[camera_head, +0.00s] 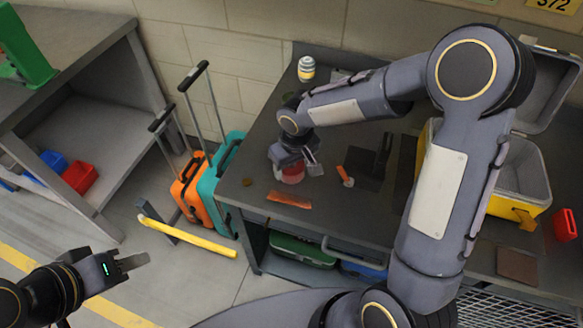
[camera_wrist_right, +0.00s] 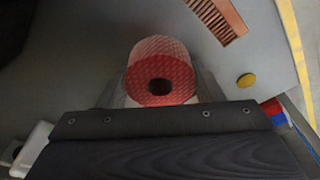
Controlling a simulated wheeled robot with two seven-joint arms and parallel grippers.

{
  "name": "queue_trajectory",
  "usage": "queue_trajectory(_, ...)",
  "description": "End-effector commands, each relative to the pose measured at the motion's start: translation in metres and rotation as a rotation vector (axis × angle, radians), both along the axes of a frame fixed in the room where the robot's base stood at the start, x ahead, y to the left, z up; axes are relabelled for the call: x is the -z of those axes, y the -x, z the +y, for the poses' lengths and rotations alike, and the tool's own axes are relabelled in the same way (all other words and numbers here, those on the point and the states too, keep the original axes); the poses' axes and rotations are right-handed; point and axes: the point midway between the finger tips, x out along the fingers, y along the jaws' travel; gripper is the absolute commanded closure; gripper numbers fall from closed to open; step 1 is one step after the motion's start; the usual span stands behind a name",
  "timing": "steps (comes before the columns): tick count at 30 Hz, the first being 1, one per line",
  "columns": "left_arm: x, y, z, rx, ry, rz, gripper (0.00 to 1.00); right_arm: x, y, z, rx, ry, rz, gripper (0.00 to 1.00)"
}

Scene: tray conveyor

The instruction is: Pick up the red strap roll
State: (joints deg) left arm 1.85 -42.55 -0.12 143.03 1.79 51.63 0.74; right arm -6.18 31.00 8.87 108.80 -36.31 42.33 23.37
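The red strap roll (camera_head: 292,174) lies near the front left of the dark workbench (camera_head: 240,205). In the right wrist view the red strap roll (camera_wrist_right: 162,68) shows its patterned side and dark centre hole. My right gripper (camera_head: 297,163) is down at the roll, with one finger on either side of it. The fingers look spread, and the right-hand one seems slightly apart from the roll. In the wrist view the gripper (camera_wrist_right: 162,90) body hides the roll's lower part. My left gripper (camera_head: 132,263) hangs over the floor at lower left, away from the bench; its fingers overlap in view.
An orange-red comb-like piece (camera_head: 289,199) and an orange-handled tool (camera_head: 345,176) lie near the roll. A yellow open case (camera_head: 520,190) is at right. Orange (camera_head: 188,187) and teal (camera_head: 222,190) suitcases stand left of the bench.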

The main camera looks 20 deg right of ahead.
Motion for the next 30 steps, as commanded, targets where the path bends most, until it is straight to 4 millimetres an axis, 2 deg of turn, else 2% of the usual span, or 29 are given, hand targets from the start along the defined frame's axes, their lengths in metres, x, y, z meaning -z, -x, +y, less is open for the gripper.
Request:
queue_trajectory(1,0.000,0.000,0.000,0.000,0.000,0.000,0.64,0.000,0.000,0.000,0.000,0.000,0.000,0.52)
queue_trajectory(4,0.000,0.000,0.000,0.000,0.000,0.000,0.64,0.000,0.000,0.000,0.000,0.000,0.000,0.65)
queue_trajectory(14,-0.001,0.000,0.000,0.000,0.000,0.000,0.64,-0.005,-0.001,0.000,0.000,-0.001,-0.003,0.65)
queue_trajectory(17,-0.001,0.000,0.000,0.000,0.000,0.000,0.64,-0.013,-0.001,0.000,0.001,0.000,-0.004,0.65)
queue_trajectory(21,-0.004,0.000,0.000,0.000,0.000,0.000,0.64,-0.035,-0.001,0.000,0.001,-0.002,-0.006,0.65)
queue_trajectory(23,-0.002,0.000,0.000,0.000,0.000,0.000,0.64,-0.045,0.009,0.001,-0.002,-0.001,-0.007,0.65)
queue_trajectory(29,-0.001,0.000,0.000,0.000,0.000,0.000,0.64,-0.093,0.049,0.005,-0.001,-0.002,-0.010,0.65)
queue_trajectory(30,0.001,0.000,0.000,0.000,0.000,0.000,0.64,-0.097,0.061,0.007,-0.003,-0.002,-0.007,0.65)
